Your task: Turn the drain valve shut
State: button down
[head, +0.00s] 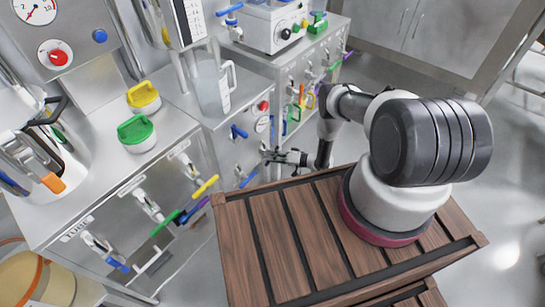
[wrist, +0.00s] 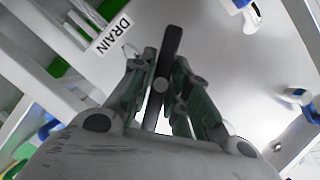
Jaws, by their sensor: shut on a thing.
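The drain valve's dark lever handle (wrist: 172,42) shows in the wrist view as a long narrow bar, running through the middle of my gripper (wrist: 160,88). A white label reading DRAIN (wrist: 111,37) is on the panel just to the upper left of it. The two fingers close on the bar from both sides, near a round grey spot on it. In the head view my gripper (head: 283,157) reaches left from my arm to the front of the steel cabinet, beyond the wooden top. The drain handle is too small to make out there.
The slatted wooden top (head: 275,235) lies below my arm. Open floor (head: 480,160) is at right.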

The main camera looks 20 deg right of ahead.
jog(key=shift+m+y, duration=0.3)
jog(key=shift+m, duration=0.1)
jog(key=shift+d, duration=0.1)
jog(key=c, duration=1.4)
grip_release()
jog(key=v, duration=1.2)
jog(key=shift+f, duration=0.1)
